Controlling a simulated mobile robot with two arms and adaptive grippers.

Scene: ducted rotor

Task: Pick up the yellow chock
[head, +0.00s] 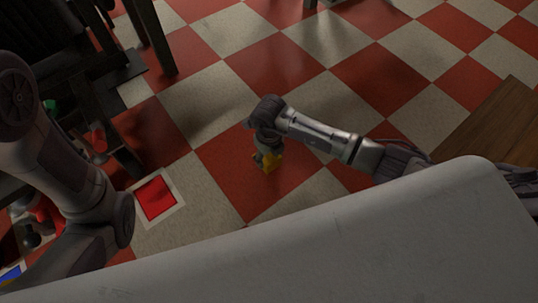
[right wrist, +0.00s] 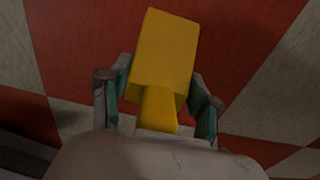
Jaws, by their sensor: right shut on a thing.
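The yellow chock (head: 270,164) is at my right gripper (head: 264,157) in the head view, over a red floor tile. In the right wrist view the chock (right wrist: 165,60) is a yellow block with a narrower part towards the palm. The two fingers of the right gripper (right wrist: 160,108) are closed on either side of it. I cannot tell whether the chock touches the floor. My left arm comes in at the left of the head view; its gripper does not show.
A white-bordered red square (head: 155,199) lies on the checkered floor, left of the chock. A dark rack or bench (head: 110,130) with small coloured things stands at the left. A wooden surface (head: 492,125) is at the right.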

